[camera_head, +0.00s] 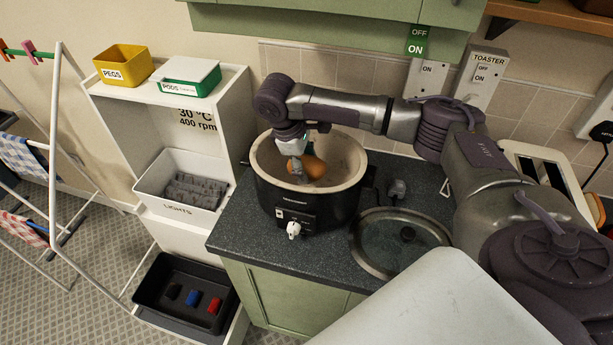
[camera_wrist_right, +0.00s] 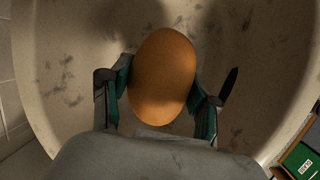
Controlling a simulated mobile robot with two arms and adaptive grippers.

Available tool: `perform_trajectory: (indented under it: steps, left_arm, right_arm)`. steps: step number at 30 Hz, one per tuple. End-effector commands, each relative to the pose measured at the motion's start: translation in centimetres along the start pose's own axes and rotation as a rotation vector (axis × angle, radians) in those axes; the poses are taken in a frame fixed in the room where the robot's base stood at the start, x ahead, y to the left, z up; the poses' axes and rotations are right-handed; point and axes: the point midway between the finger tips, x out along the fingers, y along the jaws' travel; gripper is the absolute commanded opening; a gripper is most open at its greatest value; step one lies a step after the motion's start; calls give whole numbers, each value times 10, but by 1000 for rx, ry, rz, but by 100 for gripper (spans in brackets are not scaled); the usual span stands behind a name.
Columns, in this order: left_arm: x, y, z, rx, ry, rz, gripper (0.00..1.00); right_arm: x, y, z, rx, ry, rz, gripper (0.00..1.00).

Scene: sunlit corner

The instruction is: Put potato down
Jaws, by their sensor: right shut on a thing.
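The potato (camera_head: 313,167) is a smooth orange-brown oval inside the mouth of the slow cooker (camera_head: 283,207), a black pot with a cream inner bowl. My right gripper (camera_head: 297,168) reaches down into the bowl and is shut on the potato. In the right wrist view the potato (camera_wrist_right: 162,75) sits between the two green-padded fingers of the gripper (camera_wrist_right: 160,98), with the speckled cream bowl (camera_wrist_right: 60,85) around and behind it. I cannot tell whether the potato touches the bowl's bottom. My left gripper is not in view.
A round glass lid (camera_head: 400,243) lies on the dark worktop (camera_head: 250,228) right of the cooker. A toaster (camera_head: 545,168) stands farther right. A white shelf unit (camera_head: 128,118) with a lights bin (camera_head: 180,200) is at left. A green cupboard (camera_head: 340,20) hangs above.

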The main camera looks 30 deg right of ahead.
Motion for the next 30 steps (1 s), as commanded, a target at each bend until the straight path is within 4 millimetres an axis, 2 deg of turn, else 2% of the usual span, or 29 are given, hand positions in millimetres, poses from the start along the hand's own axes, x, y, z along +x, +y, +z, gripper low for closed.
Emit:
perform_trajectory:
  steps: [12,23,24,28,30]
  left_arm:
    - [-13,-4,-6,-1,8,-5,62]
    - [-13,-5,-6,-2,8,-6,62]
    - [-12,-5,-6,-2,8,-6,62]
    - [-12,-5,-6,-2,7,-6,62]
    - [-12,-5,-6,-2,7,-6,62]
  right_arm:
    - [43,-6,-11,2,0,0,17]
    - [47,-7,-12,1,1,1,17]
    - [48,-7,-13,1,1,1,66]
    - [48,-7,-12,1,1,1,86]
    - [48,-7,-12,1,1,1,86]
